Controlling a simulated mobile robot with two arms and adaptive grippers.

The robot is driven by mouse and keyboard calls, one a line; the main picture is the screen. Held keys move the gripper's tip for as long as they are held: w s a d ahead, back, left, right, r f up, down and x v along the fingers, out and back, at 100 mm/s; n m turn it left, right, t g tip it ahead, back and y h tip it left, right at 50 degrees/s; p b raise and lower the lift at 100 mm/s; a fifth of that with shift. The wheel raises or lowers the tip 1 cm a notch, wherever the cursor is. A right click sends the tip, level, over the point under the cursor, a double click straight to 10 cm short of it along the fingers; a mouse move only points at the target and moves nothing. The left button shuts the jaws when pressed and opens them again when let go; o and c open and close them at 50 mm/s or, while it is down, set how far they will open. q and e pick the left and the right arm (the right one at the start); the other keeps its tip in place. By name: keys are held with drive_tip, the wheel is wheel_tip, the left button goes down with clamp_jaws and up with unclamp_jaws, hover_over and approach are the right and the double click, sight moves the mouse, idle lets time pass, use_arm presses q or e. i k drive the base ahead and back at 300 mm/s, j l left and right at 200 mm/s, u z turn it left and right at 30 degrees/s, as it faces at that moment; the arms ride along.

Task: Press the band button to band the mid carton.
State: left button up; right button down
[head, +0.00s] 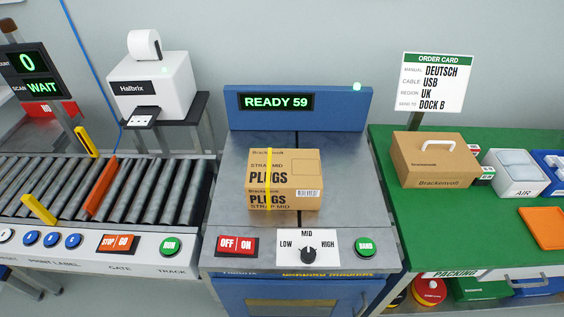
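The mid carton (297,172) is a brown box marked "PLUGS" and "STRAP MID". It sits on the metal top of the banding machine (228,192), in the middle. A yellow strip runs over its top and front, left of centre. The green band button (365,247) is at the right of the machine's front panel. The dark dial (308,253) has LOW, MID and HIGH marks and appears to point up at MID. The red OFF/ON switch (237,246) is at the left. The display (275,102) reads "READY 59". Neither gripper is in view.
A roller track (60,195) with an orange gate (101,189) lies at left, below a label printer (152,85). At right a green packing table (455,230) holds a handled box (436,160), bins and an orange tray (545,227). An order card (433,82) stands behind.

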sight(365, 247)
drive_tip(key=z, duration=0.9)
